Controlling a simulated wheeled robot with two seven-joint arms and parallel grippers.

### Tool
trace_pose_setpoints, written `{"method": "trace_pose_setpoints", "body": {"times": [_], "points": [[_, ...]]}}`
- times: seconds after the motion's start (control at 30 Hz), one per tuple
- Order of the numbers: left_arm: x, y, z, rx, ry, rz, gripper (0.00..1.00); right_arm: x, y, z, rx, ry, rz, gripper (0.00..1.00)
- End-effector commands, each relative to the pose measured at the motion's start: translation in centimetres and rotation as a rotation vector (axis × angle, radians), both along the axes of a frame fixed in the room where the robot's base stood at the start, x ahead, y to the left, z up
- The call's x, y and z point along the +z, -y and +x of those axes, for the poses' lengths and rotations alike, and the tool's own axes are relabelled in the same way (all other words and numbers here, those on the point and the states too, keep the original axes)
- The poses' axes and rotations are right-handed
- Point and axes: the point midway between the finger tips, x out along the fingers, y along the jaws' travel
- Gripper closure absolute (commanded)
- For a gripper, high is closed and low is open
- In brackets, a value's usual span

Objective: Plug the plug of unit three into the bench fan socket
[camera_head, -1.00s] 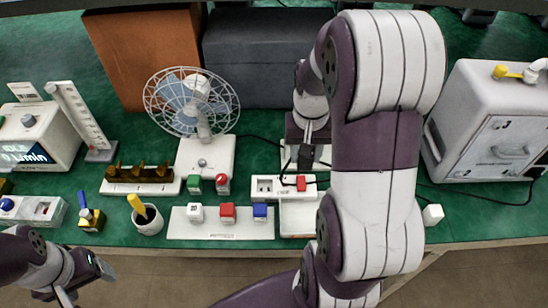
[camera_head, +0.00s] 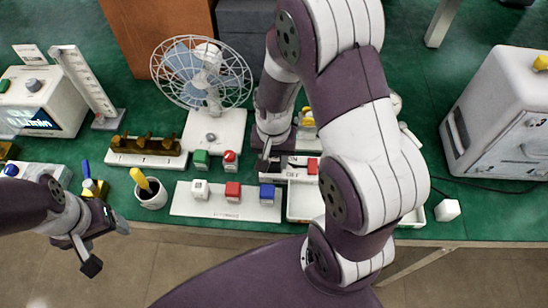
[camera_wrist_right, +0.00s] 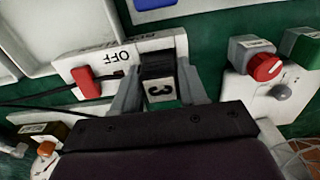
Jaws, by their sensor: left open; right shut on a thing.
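The plug of unit three (camera_wrist_right: 160,90) is black with a white label marked 3. In the right wrist view, my right gripper (camera_wrist_right: 160,100) is shut on it. The plug is at the white socket strip (camera_wrist_right: 112,58), which has a red switch (camera_wrist_right: 86,82) beside the word OFF. I cannot tell whether its pins are in a socket. In the head view, my right gripper (camera_head: 266,164) is at the left end of the strip (camera_head: 300,179), in front of the bench fan (camera_head: 203,75). My left gripper (camera_head: 106,246) is open and empty beyond the table's front edge.
A white cabinet (camera_head: 500,120) stands at right. Black cables run by the strip in the wrist view.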

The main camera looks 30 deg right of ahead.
Motion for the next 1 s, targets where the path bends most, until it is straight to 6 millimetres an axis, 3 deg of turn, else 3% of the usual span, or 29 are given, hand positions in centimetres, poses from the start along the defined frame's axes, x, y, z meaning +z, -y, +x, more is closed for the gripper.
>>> {"method": "trace_pose_setpoints", "body": {"times": [0.37, 0.4, 0.47, 0.77, 0.87, 1.0], "points": [[-0.2, 0.0, 0.0, 0.0, 0.0, 0.0, 0.28, -0.5, 0.0, 0.0, 0.0, 0.0, 0.0, 0.88], [-0.2, 0.0, 0.0, 0.0, 0.0, 0.0, 0.28, -0.5, 0.0, 0.0, 0.0, 0.0, 0.0, 0.51], [-0.2, 0.0, 0.0, 0.0, 0.0, 0.0, 0.28, -0.5, 0.0, 0.0, 0.0, 0.0, 0.0, 0.32], [0.0, 0.0, 0.0, 0.0, 0.0, 0.0, 0.28, -0.2, 0.0, 0.0, 0.0, 0.001, -0.001, 0.32], [0.3, 0.0, 0.0, 0.0, 0.0, 0.0, 0.28, 1.1, 0.0, 0.1, 0.0, 0.004, 0.0, 0.32], [1.0, 0.0, 0.0, 0.0, 0.0, 0.0, 0.28, 4.8, 0.0, 0.1, 0.0, 0.007, -0.001, 0.32]]}}
